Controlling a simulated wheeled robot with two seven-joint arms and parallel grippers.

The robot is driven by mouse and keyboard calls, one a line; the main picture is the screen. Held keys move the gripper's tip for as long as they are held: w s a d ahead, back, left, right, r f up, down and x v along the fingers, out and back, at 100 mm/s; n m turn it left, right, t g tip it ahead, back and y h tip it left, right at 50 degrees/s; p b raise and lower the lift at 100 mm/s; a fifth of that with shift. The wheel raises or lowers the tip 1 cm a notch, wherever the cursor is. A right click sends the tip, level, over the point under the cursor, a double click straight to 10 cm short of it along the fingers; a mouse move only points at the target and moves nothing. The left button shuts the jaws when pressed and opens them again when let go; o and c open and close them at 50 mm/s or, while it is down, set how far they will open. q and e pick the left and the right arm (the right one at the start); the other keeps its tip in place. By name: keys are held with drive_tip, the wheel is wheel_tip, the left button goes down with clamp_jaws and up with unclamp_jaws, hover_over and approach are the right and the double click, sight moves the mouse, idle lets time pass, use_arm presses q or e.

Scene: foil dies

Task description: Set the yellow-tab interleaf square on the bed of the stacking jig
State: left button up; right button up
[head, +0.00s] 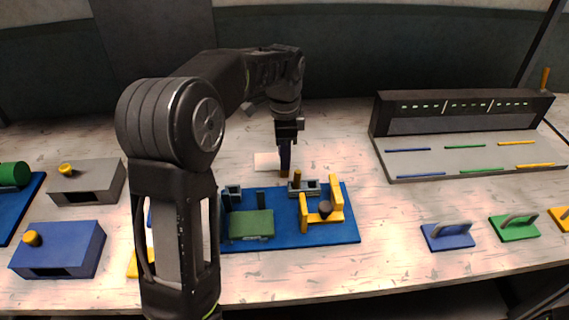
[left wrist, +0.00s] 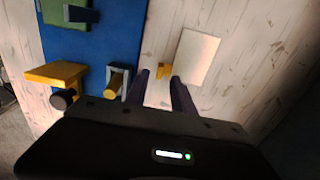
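The interleaf is a thin white square (head: 266,162) lying on the table just behind the blue-based jig (head: 290,236). Its yellow tab (left wrist: 163,71) shows beside the white sheet (left wrist: 198,57) in the left wrist view. My left gripper (left wrist: 160,78) points down with its fingers apart, one on each side of the tab; whether they touch it I cannot tell. In the head view the left gripper (head: 285,172) is at the sheet's right edge. The jig carries a green block (head: 251,225), grey blocks and a yellow clamp frame (head: 337,203). My right gripper is out of view.
Grey (head: 88,185) and blue (head: 65,250) boxes with yellow knobs stand at left. A dark rack with a grey tray (head: 440,160) holding coloured strips stands back right. Blue (head: 448,238) and green (head: 515,229) handled blocks lie front right. My left arm hides things left of the jig.

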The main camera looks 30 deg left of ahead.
use_arm(q)
wheel_tip(320, 180, up, 8)
drive_tip(key=shift+p, duration=0.3)
idle(0.4)
